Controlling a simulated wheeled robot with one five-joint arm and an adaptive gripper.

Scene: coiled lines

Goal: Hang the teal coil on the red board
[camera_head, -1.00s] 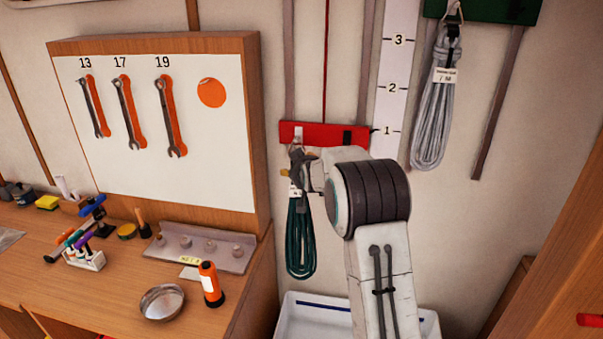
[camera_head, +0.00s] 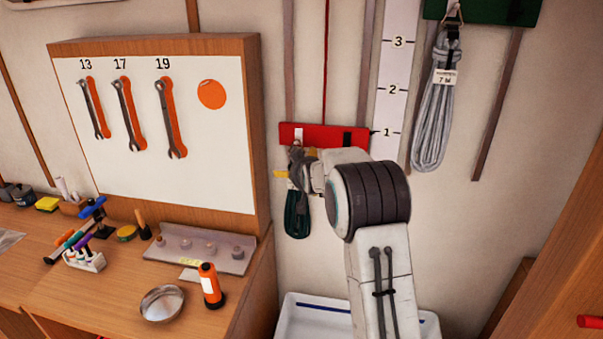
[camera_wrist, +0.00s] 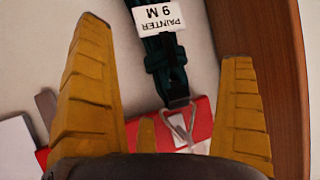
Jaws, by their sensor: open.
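The teal coil (camera_head: 297,216) hangs below the left part of the red board (camera_head: 331,134), its upper part hidden behind my gripper (camera_head: 298,174). In the wrist view, the coil (camera_wrist: 163,62) carries a white label reading "PAINTER 9 M". A metal carabiner (camera_wrist: 181,126) at its end lies over the red board (camera_wrist: 200,122), at a pale hook part. I cannot tell whether it is fully seated on the hook. My gripper (camera_wrist: 164,42) is open, its yellow fingers apart on either side of the coil and not visibly touching it.
A grey coil (camera_head: 433,110) hangs from a green board (camera_head: 487,10) at the upper right. A white bin (camera_head: 297,318) stands below. The wooden wrench cabinet (camera_head: 262,140) is close on the left, above a workbench with a flashlight (camera_head: 209,285) and bowl (camera_head: 162,303).

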